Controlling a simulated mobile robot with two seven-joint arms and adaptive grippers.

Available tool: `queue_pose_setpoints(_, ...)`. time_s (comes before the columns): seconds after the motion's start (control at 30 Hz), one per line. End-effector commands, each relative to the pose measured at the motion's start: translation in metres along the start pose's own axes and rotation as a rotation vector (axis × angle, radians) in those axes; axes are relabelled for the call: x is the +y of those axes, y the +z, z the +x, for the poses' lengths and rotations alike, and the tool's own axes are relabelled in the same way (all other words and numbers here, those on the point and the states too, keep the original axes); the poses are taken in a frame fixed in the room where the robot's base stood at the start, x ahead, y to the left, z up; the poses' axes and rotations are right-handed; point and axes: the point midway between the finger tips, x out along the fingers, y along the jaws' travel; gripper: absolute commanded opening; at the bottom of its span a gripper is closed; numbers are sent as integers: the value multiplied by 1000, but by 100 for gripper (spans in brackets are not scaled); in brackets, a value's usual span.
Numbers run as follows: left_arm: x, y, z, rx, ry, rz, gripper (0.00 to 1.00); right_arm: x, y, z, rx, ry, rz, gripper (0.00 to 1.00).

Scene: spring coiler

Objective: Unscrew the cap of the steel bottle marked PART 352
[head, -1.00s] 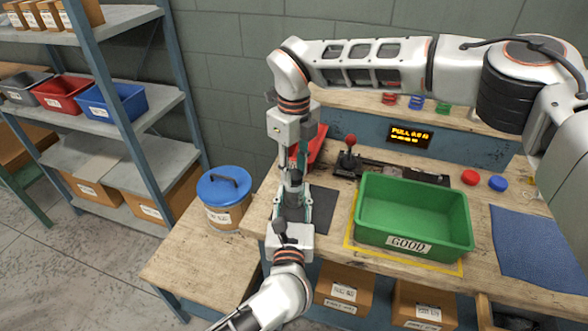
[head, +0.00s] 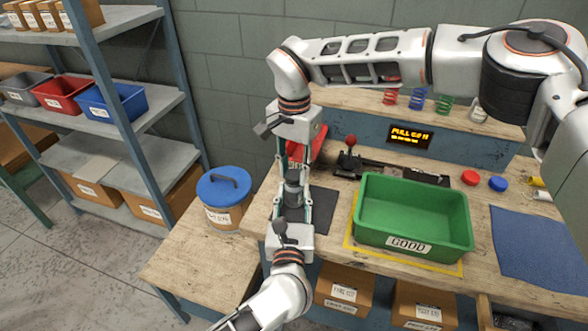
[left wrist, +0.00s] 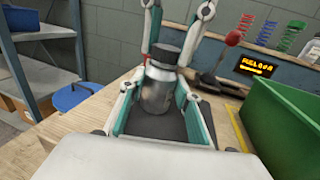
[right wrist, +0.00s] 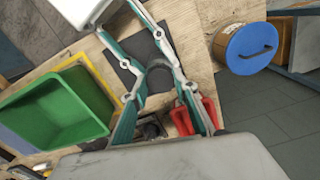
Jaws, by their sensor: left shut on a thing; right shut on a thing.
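The steel bottle (left wrist: 158,92) stands upright between the fingers of my left gripper (left wrist: 161,108), which is shut on its body. The bottle's dark cap (left wrist: 165,55) is on top, at the bottle's neck. My right gripper (head: 292,173) comes down from above with its fingers on either side of the cap, shut on it. In the head view the bottle (head: 293,199) is partly hidden by the fingers, and my left gripper (head: 293,208) reaches it from the front. No PART 352 marking is readable on the bottle.
A green bin marked GOOD (head: 410,244) stands on the bench to the right. A blue-lidded bucket (head: 223,190) stands to the left. A dark mat (left wrist: 138,122) lies under the bottle.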

Motion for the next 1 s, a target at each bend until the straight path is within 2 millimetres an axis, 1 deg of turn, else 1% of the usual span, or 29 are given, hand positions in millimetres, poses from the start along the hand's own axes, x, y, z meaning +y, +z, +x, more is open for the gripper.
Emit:
queue_pose_setpoints(0.1,0,0,0,0,0,0,0,0,0,0,-1,0,-210,3)
queue_pose_setpoints(0.3,0,0,0,0,0,0,0,0,0,0,0,1,-554,3)
queue_pose_setpoints(0.43,0,0,0,0,0,0,0,0,0,0,1,1,-711,3)
queue_pose_setpoints(0.5,0,0,0,0,0,0,0,0,0,0,1,1,-761,3)
queue_pose_setpoints(1.0,0,0,0,0,0,0,0,0,0,0,1,1,-759,3)
